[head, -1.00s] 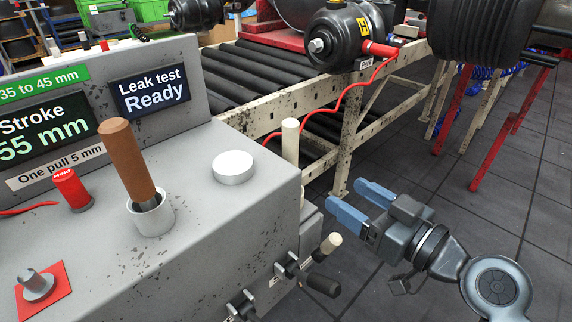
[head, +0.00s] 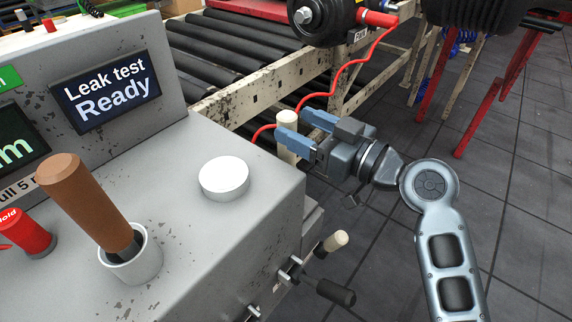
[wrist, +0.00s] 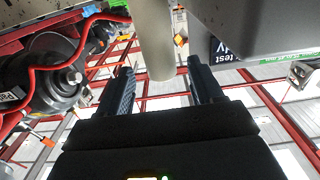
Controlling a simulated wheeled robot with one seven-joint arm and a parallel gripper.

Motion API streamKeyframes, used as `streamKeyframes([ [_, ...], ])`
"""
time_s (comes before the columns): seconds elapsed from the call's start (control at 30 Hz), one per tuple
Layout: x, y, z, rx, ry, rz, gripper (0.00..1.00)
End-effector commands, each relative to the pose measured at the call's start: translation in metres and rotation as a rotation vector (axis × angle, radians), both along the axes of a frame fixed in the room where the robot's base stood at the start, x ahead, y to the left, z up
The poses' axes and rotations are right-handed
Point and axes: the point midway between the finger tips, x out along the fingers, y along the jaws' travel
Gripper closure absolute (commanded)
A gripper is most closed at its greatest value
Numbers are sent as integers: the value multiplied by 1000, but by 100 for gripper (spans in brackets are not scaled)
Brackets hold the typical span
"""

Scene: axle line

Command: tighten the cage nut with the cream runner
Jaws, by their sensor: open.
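The cream upright cylinder (head: 288,119), which looks like the cream runner, stands beside the console's far right corner. My gripper (head: 301,126) is open around or just short of it; the near finger crosses in front of it. In the wrist view the cream cylinder (wrist: 153,40) shows between the lines of the two open fingers (wrist: 161,78), not gripped. The cage nut is probably the bright nut (head: 303,15) on the end of the black chamber (head: 328,14); it also shows in the wrist view (wrist: 75,78). The runner's lower part is partly hidden.
The grey console (head: 200,245) fills the left, with a brown-handled lever (head: 88,200), a white button (head: 224,178) and a "Leak test Ready" screen (head: 106,90). Cream-tipped (head: 335,241) and black (head: 335,292) handles jut from its side. A red hose (head: 345,72) loops near my gripper.

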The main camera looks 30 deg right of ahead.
Motion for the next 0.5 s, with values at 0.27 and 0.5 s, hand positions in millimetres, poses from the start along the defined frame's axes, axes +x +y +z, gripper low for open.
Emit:
streamKeyframes([
  [0.27,30,14,0,-1,0,0,34],
  [0.5,32,15,0,0,0,-1,34],
])
